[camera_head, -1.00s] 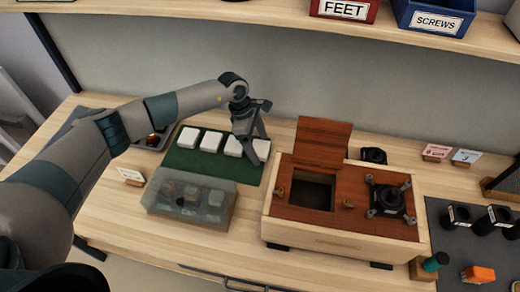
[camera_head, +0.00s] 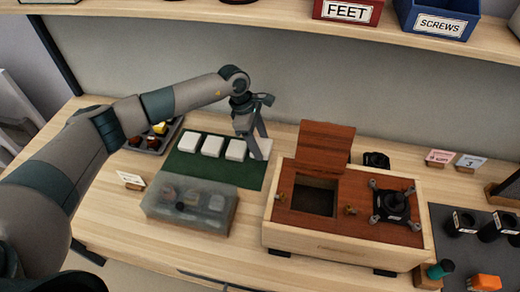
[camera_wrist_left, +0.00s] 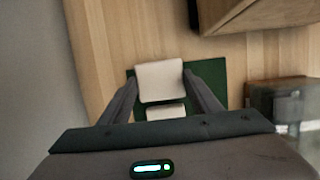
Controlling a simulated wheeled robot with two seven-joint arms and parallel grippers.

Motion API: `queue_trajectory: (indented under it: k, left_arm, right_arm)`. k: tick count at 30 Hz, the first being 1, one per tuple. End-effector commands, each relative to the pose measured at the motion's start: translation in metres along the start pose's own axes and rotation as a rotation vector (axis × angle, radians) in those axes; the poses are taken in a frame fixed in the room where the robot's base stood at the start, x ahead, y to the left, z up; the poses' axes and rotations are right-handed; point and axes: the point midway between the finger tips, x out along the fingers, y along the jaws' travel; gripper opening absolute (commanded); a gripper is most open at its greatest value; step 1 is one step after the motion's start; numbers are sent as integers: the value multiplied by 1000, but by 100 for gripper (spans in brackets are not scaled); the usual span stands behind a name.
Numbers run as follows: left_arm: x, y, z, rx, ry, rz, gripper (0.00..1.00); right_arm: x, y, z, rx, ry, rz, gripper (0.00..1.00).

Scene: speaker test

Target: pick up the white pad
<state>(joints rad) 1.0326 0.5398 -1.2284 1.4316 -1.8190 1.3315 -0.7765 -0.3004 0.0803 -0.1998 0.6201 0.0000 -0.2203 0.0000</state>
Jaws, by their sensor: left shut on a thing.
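A row of white pads lies along a green mat (camera_head: 205,170) on the wooden bench. My left gripper (camera_head: 259,149) reaches down at the right end of the row and is shut on the rightmost white pad (camera_head: 264,146). The left wrist view shows this held pad (camera_wrist_left: 159,80) between the two fingers, with another white pad (camera_wrist_left: 166,112) just behind it. Whether the held pad is clear of the mat is hard to tell. The other pads (camera_head: 212,145) lie flat to its left. My right gripper is not in view.
A wooden speaker box (camera_head: 340,240) with a raised lid flap (camera_head: 324,143) stands to the right of the mat. A translucent lidded box (camera_head: 190,205) is in front of the mat. A dark tray (camera_head: 172,137) with small parts is at left. A shelf (camera_head: 200,12) runs above.

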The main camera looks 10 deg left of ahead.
Motion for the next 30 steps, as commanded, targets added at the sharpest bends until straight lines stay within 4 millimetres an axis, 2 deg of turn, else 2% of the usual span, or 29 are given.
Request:
queue_trajectory:
  k: [1,6,13,30]
  left_arm:
    - [-6,1,2,3,-1,4,37]
    - [-33,1,10,4,0,3,37]
    - [-60,0,19,2,-1,1,37]
    - [-64,0,20,1,0,-1,37]
  right_arm:
    - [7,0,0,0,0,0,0]
    - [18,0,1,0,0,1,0]
    - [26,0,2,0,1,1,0]
    - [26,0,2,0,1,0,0]
